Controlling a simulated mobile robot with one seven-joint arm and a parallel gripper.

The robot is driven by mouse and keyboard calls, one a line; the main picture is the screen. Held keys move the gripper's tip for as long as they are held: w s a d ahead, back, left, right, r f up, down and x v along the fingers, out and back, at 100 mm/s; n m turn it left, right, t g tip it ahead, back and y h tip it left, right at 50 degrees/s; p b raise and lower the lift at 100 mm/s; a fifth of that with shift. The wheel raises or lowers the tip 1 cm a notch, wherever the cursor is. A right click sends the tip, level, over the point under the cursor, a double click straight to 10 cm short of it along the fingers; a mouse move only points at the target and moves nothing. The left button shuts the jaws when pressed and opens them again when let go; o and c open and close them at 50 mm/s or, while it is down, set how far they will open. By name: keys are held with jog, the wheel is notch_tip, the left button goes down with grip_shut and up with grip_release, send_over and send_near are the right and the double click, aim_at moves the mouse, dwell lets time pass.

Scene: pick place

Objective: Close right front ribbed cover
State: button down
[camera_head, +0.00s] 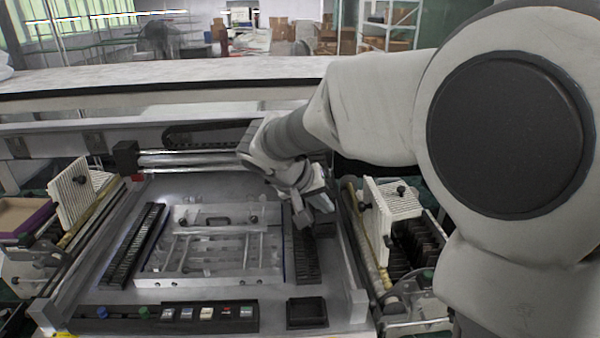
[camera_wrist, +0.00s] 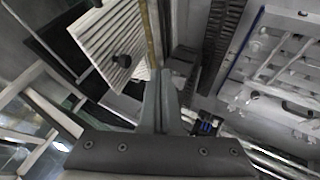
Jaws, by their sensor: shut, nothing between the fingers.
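On the right side of the machine in the head view, a pale cover panel (camera_head: 376,225) stands raised, nearly edge-on, with a dark knob near its lower edge. Dark slots show uncovered to its right. A ribbed white cover (camera_head: 400,200) with a black knob sits just behind it. In the wrist view, a ribbed white cover (camera_wrist: 108,42) with a black knob lies to the upper left of the fingers. My gripper (camera_head: 308,222) is shut and empty, above the dark strip left of these covers. Its closed fingers also show in the wrist view (camera_wrist: 160,78), apart from the cover.
A metal fixture plate (camera_head: 215,250) fills the middle of the machine, with a row of buttons (camera_head: 190,314) in front. Another ribbed cover (camera_head: 80,190) stands tilted at left. A yellowish rail (camera_head: 368,240) runs beside the right covers. My arm hides part of the right side.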

jog(key=d, duration=0.1)
jog(key=w+d+f, duration=0.1)
jog(key=d, duration=0.1)
jog(key=d+p, duration=0.1)
jog(key=d, duration=0.1)
jog(key=shift+w+d+f, duration=0.2)
jog(key=shift+f, duration=0.1)
jog(key=shift+d+r, duration=0.1)
jog(key=shift+r, duration=0.05)
